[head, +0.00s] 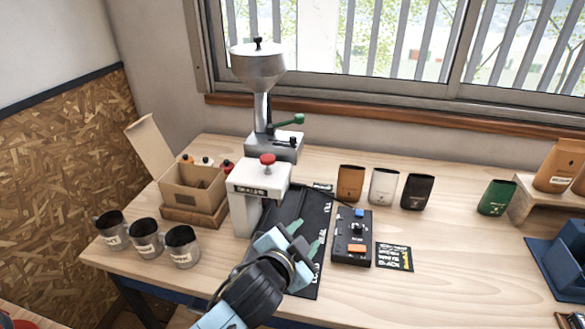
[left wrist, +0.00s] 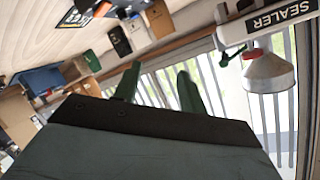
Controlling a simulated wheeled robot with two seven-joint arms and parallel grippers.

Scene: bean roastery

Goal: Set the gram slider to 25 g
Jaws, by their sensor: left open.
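A black control box (head: 338,255) lies on the table right of centre, with a blue button (head: 359,212), a small dark knob (head: 357,228) and an orange button (head: 356,248). The knob may be the gram slider; I cannot read its scale or setting. Another dark knob (head: 292,141) sits on the grey base of the hopper machine (head: 258,66). My left gripper (head: 303,237) is open and empty, its green fingers just left of the control box and apart from it. In the left wrist view the fingers (left wrist: 158,88) are spread with nothing between them. My right gripper is not in view.
The white sealer (head: 258,195) with a red knob stands left of my gripper, beside a black mat (head: 310,212). Several cups (head: 147,240) and an open box (head: 190,190) are at left. Coffee bags (head: 383,186) stand behind the control box; a printed card (head: 394,257) lies right of it.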

